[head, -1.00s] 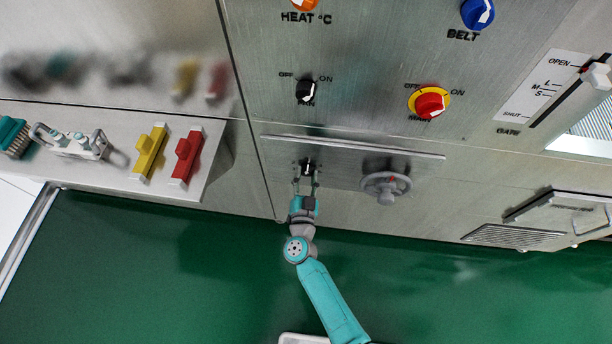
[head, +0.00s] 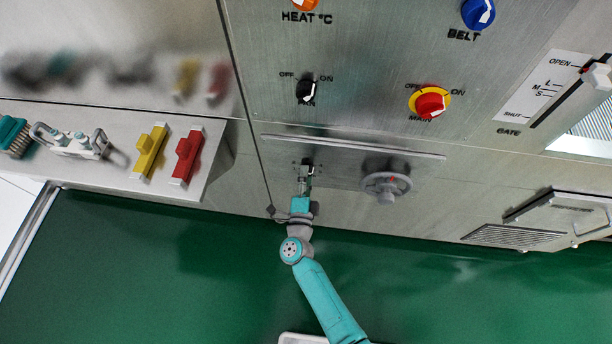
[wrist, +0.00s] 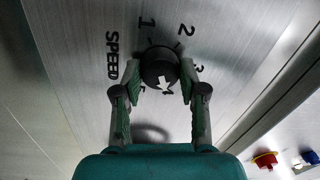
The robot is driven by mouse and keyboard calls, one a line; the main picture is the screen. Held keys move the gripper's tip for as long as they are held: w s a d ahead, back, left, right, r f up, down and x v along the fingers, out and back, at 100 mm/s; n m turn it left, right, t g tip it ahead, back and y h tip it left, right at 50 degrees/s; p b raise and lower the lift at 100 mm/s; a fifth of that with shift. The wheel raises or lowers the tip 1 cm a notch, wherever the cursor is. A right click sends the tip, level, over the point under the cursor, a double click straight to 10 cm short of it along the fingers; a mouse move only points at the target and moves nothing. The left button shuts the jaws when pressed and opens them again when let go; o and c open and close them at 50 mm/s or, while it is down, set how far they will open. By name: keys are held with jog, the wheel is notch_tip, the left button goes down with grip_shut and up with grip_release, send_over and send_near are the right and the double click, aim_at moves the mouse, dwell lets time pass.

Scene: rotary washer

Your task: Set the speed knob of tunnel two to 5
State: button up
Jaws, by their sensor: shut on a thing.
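The speed knob (wrist: 158,62) is round and black with a white pointer mark, in the middle of the wrist view. Numbers 1 to 5 ring it beside the word SPEED. The pointer faces down in that view, near the partly hidden 4; the 5 is just left of it. My gripper (wrist: 160,74) is shut on the knob, one finger on each side. In the head view my gripper (head: 306,178) reaches up to the small dark knob (head: 307,162) on the lower panel, which it partly hides.
A grey handwheel (head: 387,186) sits right of the knob, and a rail (head: 350,146) runs above both. Higher are a black OFF/ON switch (head: 306,91) and a red main switch (head: 430,103). Yellow (head: 149,152) and red (head: 187,155) tools lie on the left shelf.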

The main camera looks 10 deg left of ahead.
jog(key=m+h, duration=0.1)
jog(key=m, duration=1)
jog(key=shift+m, duration=0.5)
jog(key=o, duration=1.1)
jog(key=shift+o, duration=0.2)
jog(key=shift+s, duration=0.15)
jog(key=s, duration=1.1)
jog(key=shift+s+a+f, duration=0.25)
jog(key=shift+s+f, duration=0.1)
jog(key=shift+f, duration=0.05)
